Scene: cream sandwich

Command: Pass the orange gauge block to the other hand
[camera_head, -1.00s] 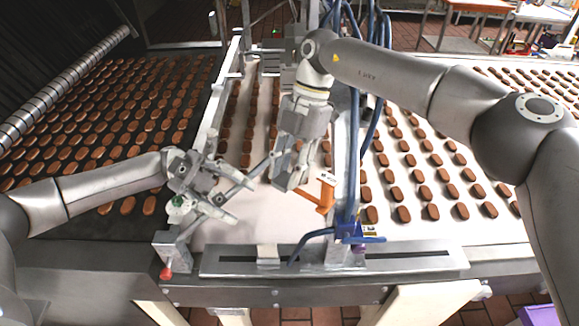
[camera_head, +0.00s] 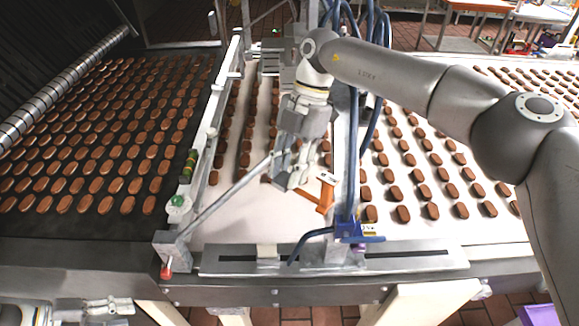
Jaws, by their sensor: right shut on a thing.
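My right gripper (camera_head: 292,184) hangs over the middle belt, pointing down and slightly left. It is shut on the orange gauge block (camera_head: 325,194), an orange piece with a pale top that sticks out to the right of the fingers. The exact contact is partly hidden by the fingers. My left gripper (camera_head: 122,306) is low at the left bottom edge, in front of the machine and well apart from the block. It shows side-on, so its opening is unclear, and no object shows in it.
Brown sandwich pieces lie in rows on the dark left belt (camera_head: 60,222) and the pale belts. A metal post with blue hoses (camera_head: 353,150) stands just right of the block. A slanted rod (camera_head: 228,192) and rail stand left of my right gripper. A slotted plate (camera_head: 420,257) runs along the front.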

